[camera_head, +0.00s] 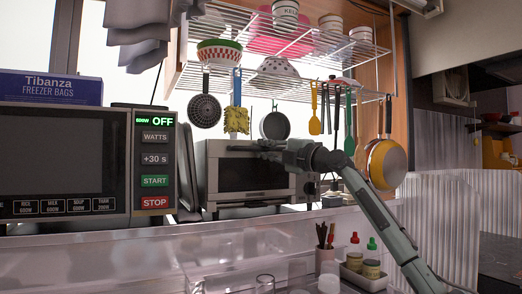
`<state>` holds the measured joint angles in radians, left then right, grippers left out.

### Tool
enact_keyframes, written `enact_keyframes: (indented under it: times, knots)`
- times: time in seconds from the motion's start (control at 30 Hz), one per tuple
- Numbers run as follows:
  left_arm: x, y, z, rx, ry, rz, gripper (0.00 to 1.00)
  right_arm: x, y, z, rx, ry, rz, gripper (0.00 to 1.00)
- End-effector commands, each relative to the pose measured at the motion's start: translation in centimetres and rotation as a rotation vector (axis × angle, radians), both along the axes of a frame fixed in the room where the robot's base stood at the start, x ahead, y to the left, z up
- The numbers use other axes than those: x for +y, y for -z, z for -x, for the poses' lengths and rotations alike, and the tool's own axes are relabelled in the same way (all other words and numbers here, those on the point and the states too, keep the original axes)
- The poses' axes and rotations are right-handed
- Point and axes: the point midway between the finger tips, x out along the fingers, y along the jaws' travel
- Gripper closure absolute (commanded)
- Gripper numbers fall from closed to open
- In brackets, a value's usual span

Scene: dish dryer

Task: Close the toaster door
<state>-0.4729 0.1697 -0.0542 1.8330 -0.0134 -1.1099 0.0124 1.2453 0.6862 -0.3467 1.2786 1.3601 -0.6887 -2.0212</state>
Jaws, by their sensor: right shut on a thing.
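The toaster (280,150), a grey toaster oven, stands on the shelf in the middle of the view. Its door (245,178) has a dark window and looks upright at the front; whether it is fully flush with the body I cannot tell. My right gripper (272,149) is at the upper front of the toaster, at the height of the door's top edge, where a dark bar like the handle (238,148) runs. Its fingers look shut there, and the contact is small and partly hidden. The right arm comes in from the lower right. My left gripper is not in view.
A microwave (60,160) with freezer bags (50,88) on top stands left of the toaster. A wire rack (290,45) with bowls and hanging utensils is above. Bottles, jars and a cup (326,261) stand below, near my right arm. A ribbed clear panel (438,220) stands at right.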

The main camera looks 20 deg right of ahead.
Motion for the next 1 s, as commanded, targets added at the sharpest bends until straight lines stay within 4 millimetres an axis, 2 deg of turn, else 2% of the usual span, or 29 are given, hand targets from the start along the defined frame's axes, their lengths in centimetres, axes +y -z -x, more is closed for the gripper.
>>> enact_keyframes:
  times: [0.13, 0.17, 0.23, 0.27, 0.63, 0.77, 1.0]
  knots:
    - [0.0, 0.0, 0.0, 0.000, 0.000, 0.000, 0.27, -0.2, -0.4, 0.1, -0.007, 0.003, 0.000, 1.00]
    - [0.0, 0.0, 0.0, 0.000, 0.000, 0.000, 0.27, -0.2, -0.3, 0.1, -0.007, 0.003, 0.000, 0.88]
    - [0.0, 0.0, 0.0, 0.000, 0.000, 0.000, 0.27, -0.2, -0.3, 0.1, -0.007, 0.003, 0.000, 0.79]
    - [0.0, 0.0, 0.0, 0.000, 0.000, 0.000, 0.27, -0.2, -0.3, 0.1, -0.005, 0.003, -0.001, 0.78]
    - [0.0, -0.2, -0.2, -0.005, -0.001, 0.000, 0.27, -0.4, 0.1, 0.6, 0.000, 0.002, 0.001, 0.78]
    - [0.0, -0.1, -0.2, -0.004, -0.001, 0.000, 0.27, -1.3, 0.5, 2.4, -0.001, 0.003, 0.004, 0.78]
    - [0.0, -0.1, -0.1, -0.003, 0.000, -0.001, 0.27, -3.5, 1.4, 7.1, 0.000, 0.005, 0.005, 0.78]
